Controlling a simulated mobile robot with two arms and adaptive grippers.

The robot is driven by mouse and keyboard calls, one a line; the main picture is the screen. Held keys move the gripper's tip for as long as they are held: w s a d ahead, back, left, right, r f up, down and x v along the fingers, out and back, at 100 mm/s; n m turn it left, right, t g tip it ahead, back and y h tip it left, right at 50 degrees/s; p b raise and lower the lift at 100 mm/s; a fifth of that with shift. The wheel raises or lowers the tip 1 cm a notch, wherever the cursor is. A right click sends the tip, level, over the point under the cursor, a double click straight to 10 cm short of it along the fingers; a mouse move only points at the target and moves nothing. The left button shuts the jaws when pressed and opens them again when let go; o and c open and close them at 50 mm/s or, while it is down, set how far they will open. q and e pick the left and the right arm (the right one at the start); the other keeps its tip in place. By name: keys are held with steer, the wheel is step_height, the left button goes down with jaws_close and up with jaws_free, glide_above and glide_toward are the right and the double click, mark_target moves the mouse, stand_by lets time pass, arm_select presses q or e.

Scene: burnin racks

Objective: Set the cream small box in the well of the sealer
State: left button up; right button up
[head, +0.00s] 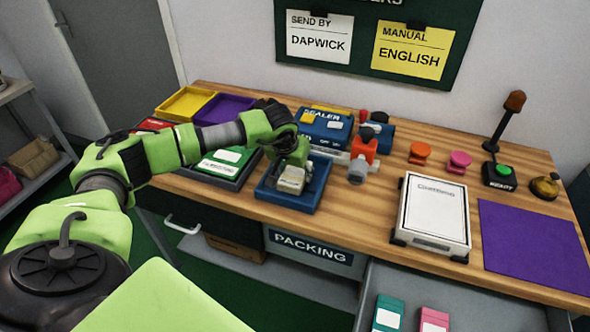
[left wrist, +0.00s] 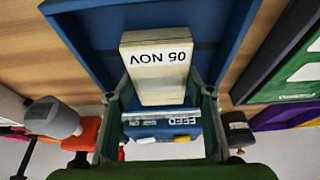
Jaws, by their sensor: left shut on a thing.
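The cream small box (head: 290,181) is in my left gripper (head: 291,168), at the blue square tray (head: 312,196) near the table's front edge. In the left wrist view the box (left wrist: 157,65) shows a "05 NOV" label, with the fingers (left wrist: 157,100) shut on both its sides. The tray's raised rim (left wrist: 80,45) surrounds it there. I cannot tell whether the box touches the tray floor. The blue sealer (head: 328,128), marked SEALER, stands behind the tray; its well is not clearly visible. My right gripper is not in view.
A dark tray with a green-and-white item (head: 222,160) lies left of the blue tray. Yellow (head: 186,103) and purple (head: 225,108) trays are behind. A red-orange and grey device (head: 362,158) stands right. A white scale (head: 435,212) and purple mat (head: 535,245) lie farther right.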

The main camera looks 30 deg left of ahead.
arm_select(q)
steer(key=shift+f, duration=0.15)
steer(key=shift+f, duration=0.1)
steer(key=o, duration=1.3)
steer(key=shift+r, duration=0.3)
steer(key=b+v, duration=0.2)
steer(key=v, duration=0.9)
steer(key=shift+s+d+r, duration=0.1)
steer(key=shift+s+r, duration=0.15)
steer(key=shift+r, duration=0.05)
